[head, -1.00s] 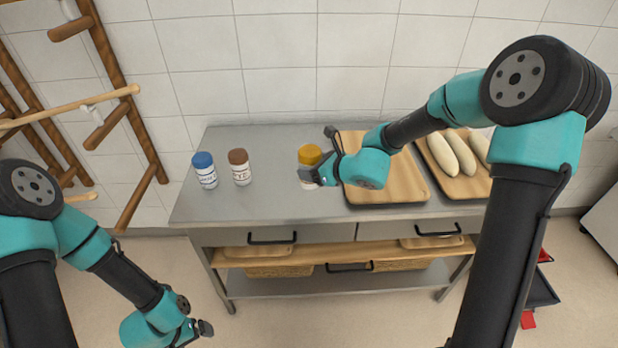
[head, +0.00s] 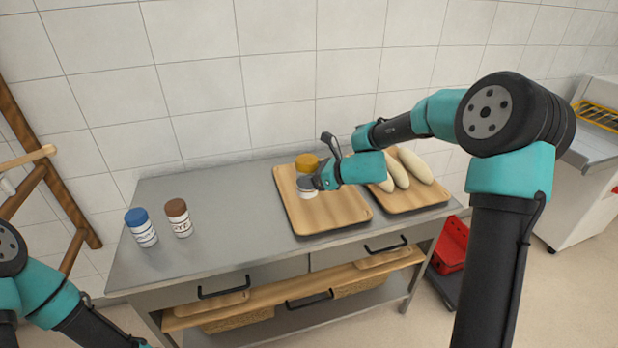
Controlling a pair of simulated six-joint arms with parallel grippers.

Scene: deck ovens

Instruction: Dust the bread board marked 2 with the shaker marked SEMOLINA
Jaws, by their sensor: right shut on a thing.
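My right gripper (head: 312,183) is shut on a shaker with a yellow-orange cap (head: 306,162) and a white body. The shaker looks upright, cap up, over the back part of the left bread board (head: 335,215). I cannot tell its height above the wood. The gripper covers much of its body, so its label cannot be read. The left board is bare wood. A second board (head: 425,200), to its right, carries several pale loaves (head: 412,165). No number is readable on either board. My left gripper is out of the picture; only part of that arm shows at lower left.
A blue-capped shaker (head: 141,228) and a brown-capped shaker (head: 178,218), apparently labelled RYE, stand on the left of the steel table (head: 225,220). Table space between them and the left board is clear. A tiled wall stands behind, a wooden rack (head: 50,160) at left.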

